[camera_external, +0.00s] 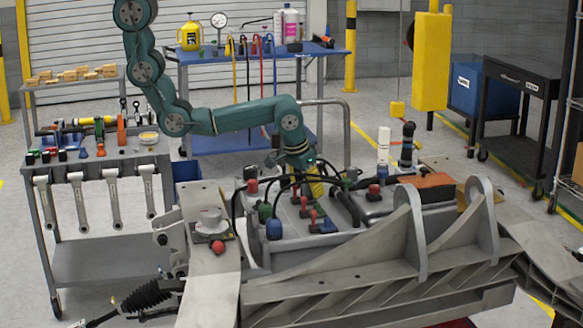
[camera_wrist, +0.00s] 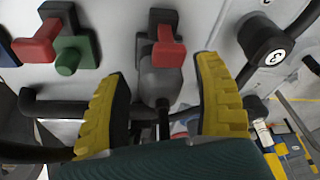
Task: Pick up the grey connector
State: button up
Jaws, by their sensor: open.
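My gripper (camera_external: 317,187) reaches down over the chassis fixture, behind the front row of connectors. In the wrist view its two yellow ribbed fingers (camera_wrist: 161,67) are open and apart. The grey connector (camera_wrist: 158,85) is a rounded grey plug between the fingers, with clear gaps on both sides. It sits at a black socket with a red lever (camera_wrist: 165,46) on the pale panel, and a dark cable runs from it. I cannot pick out the grey connector in the external view, where the gripper and cables crowd that spot.
A red lever (camera_wrist: 35,46) and a green connector (camera_wrist: 70,55) lie left of the fingers. A black numbered knob (camera_wrist: 264,42) is at right. Black cables loop around the gripper. A blue connector (camera_external: 274,229) and upright metal brackets (camera_external: 409,235) stand in front.

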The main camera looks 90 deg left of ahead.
jog(key=c, duration=1.2)
notch_tip(320, 180, up, 10)
jog(key=shift+r+p, duration=0.1)
jog(key=shift+p, duration=0.2)
grip_shut()
jog(key=shift+w, duration=0.1)
